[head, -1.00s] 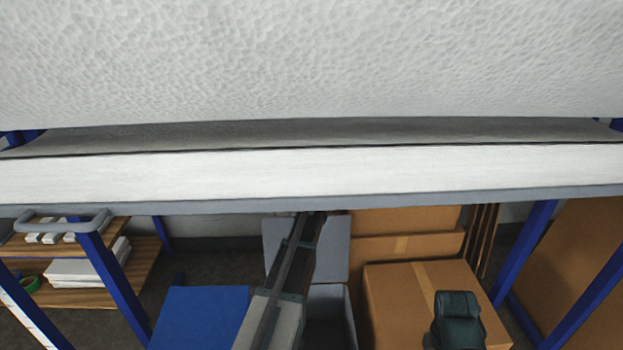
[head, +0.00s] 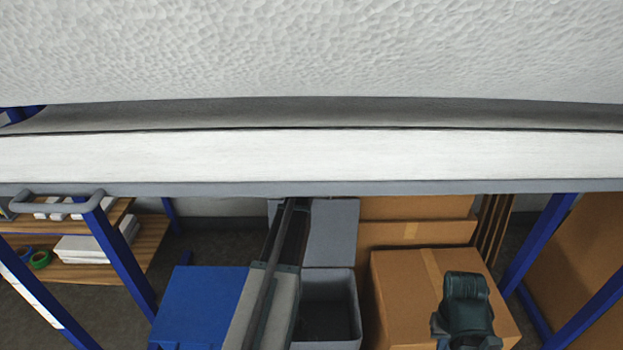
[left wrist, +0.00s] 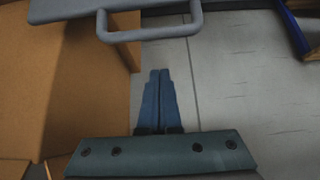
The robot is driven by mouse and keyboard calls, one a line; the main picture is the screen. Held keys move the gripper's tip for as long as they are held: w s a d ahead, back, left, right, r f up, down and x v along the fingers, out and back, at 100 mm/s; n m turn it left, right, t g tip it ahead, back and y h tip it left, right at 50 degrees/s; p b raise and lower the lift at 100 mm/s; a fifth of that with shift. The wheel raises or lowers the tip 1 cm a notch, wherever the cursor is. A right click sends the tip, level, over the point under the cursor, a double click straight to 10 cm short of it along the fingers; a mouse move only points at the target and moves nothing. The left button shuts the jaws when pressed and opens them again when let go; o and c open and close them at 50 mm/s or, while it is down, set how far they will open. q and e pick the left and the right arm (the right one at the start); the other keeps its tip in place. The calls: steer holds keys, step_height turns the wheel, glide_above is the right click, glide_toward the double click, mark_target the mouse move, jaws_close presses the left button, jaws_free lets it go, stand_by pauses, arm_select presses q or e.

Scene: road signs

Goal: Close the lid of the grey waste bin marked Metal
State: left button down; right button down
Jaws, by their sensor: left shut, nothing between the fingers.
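A grey bin (head: 327,306) stands open on the floor below the table in the head view. Its grey lid (head: 331,233) stands up behind the opening, its top hidden by the table edge. No Metal marking is visible. My left arm passes just left of the bin and its gripper is hidden in the head view. In the left wrist view my left gripper (left wrist: 158,98) is shut and empty. A grey panel with a loop handle (left wrist: 150,34) lies beyond its fingertips, apart from them; I cannot tell if it is the lid. My right gripper is not in view.
The white table edge (head: 310,157) spans the head view and blocks the far side. A blue bin (head: 196,300) with a shut lid is left of the grey bin. A cardboard box (head: 405,285) stands close on its right. Wooden shelves (head: 140,255) are at left.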

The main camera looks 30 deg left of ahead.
arm_select(q)
steer(key=shift+s+d+f+b, duration=0.1)
steer(key=shift+s+f+b, duration=0.05)
steer(key=shift+f+b, duration=0.85)
steer(key=shift+s+d+f+b, duration=0.1)
steer(key=shift+f+b, duration=0.55)
steer(key=shift+f, duration=0.55)
